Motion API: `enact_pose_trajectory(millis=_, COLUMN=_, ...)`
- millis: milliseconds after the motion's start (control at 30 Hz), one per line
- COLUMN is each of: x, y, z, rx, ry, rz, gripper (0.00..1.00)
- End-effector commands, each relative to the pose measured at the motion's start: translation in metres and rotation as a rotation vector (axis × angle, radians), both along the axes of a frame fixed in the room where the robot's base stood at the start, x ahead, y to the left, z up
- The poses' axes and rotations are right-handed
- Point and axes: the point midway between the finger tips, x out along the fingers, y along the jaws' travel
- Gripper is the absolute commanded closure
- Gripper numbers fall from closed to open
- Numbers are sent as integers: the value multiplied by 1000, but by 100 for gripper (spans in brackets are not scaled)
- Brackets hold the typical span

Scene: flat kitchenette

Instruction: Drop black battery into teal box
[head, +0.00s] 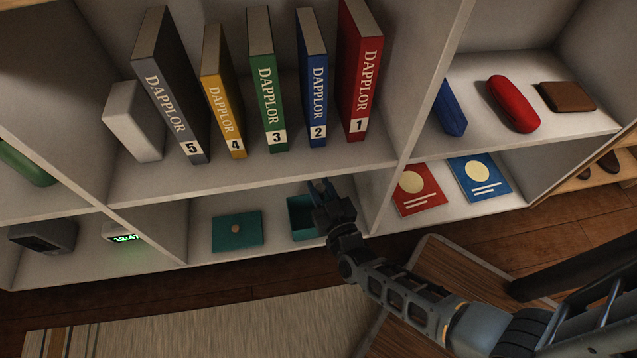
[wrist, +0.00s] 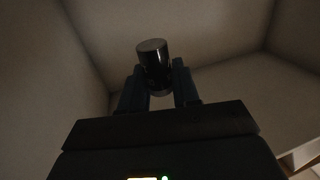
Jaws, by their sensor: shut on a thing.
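The black battery (wrist: 154,68) is a short dark cylinder with a grey end, held between the fingers of my gripper (wrist: 158,88) in the wrist view. In the head view my gripper (head: 322,187) is over the open teal box (head: 301,218) in the lower middle compartment. The gripper and arm cover the box's right part. I cannot tell how high the gripper is above the box. The battery cannot be made out in the head view. A flat teal lid (head: 237,231) with a small round knob lies left of the box.
Numbered books (head: 275,100) stand on the shelf above. A shelf divider (head: 400,150) rises right of my gripper. A red booklet (head: 417,188) and a blue booklet (head: 480,178) lie in the lower right compartment. A digital clock (head: 125,237) stands at lower left.

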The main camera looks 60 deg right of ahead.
Motion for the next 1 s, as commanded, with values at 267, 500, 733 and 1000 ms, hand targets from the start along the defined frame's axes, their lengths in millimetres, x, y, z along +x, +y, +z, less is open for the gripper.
enact_pose_trajectory(millis=267, x=0, y=0, z=-34, rx=-1, ry=-1, rz=0, gripper=100)
enact_pose_trajectory(millis=500, x=0, y=0, z=-53, rx=0, ry=-1, rz=0, gripper=100)
enact_pose_trajectory(millis=733, x=0, y=0, z=-53, rx=-1, ry=-1, rz=0, gripper=100)
enact_pose_trajectory(millis=1000, x=0, y=0, z=-53, rx=-1, ry=-1, rz=0, gripper=51)
